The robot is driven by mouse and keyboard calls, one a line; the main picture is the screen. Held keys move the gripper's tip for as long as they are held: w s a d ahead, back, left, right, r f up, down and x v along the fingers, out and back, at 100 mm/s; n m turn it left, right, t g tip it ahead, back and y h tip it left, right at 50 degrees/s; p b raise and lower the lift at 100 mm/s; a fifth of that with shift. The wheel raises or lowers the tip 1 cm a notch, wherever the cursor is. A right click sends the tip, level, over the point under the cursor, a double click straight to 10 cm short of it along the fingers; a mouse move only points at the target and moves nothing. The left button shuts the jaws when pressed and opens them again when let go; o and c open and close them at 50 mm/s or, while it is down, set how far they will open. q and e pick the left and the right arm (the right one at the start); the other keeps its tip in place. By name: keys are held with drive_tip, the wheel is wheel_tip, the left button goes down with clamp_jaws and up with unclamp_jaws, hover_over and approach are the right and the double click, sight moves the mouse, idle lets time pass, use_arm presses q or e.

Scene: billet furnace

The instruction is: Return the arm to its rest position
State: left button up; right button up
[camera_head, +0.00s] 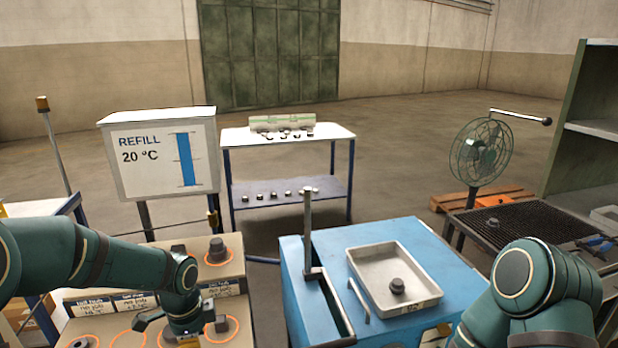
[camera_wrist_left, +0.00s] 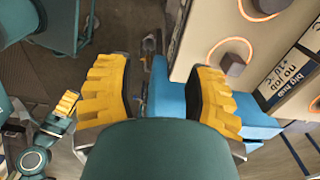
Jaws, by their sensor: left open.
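My left arm (camera_head: 60,258) comes in from the left in the head view. Its gripper (camera_head: 188,338) hangs low over the labelled panel with orange-ringed spots, partly cut off by the bottom edge. In the left wrist view its yellow-padded fingers (camera_wrist_left: 164,90) are wide apart with nothing between them. My right arm (camera_head: 535,290) is folded at the lower right of the head view. A yellow-padded finger (camera_wrist_left: 65,102) of the right gripper shows small at the left of the wrist view, but its opening cannot be judged.
A panel (camera_wrist_left: 190,35) with orange rings and dark blocks is close beside the left gripper. A blue cart (camera_head: 425,250) carries a metal tray (camera_head: 365,262) with a dark piece and an upright post (camera_head: 308,230). A REFILL sign (camera_head: 160,160) stands behind the left arm.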

use_arm(q)
drive_tip(key=s+d+f+n+h, duration=0.2)
drive_tip(key=s+d+f+n, duration=0.5)
drive_tip(key=f+n, duration=0.1)
drive_tip(key=s+d+f+n+t+h, duration=0.1)
drive_tip(key=s+d+f+n, duration=0.6)
drive_tip(key=f, duration=0.4)
drive_tip(key=shift+s+f+n+h, duration=0.25)
drive_tip(key=shift+s+n+h, duration=0.15)
drive_tip(key=shift+s+n, duration=0.35)
